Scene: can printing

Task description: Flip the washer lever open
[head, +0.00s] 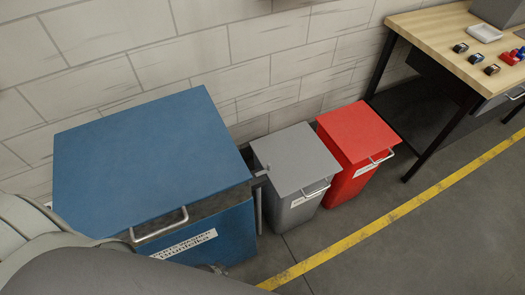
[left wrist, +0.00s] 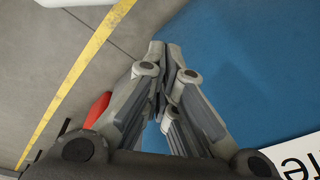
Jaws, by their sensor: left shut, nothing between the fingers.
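No washer lever can be made out for certain in either view. A large blue lidded box (head: 150,140) stands at left in the head view, with a silver front handle (head: 158,226) and a white label (head: 185,245). A small grey piece (head: 262,172) sits between it and the grey bin; I cannot tell what it is. In the left wrist view my left gripper (left wrist: 167,50) is shut and empty, over a blue surface (left wrist: 250,60). A partly hidden red piece (left wrist: 97,108) shows beside its finger. My right gripper is in neither view.
A grey bin (head: 293,155) and a red bin (head: 360,132) stand right of the blue box, against the brick wall. A wooden table (head: 445,30) with small items is at upper right. A yellow line (head: 420,175) crosses the clear floor.

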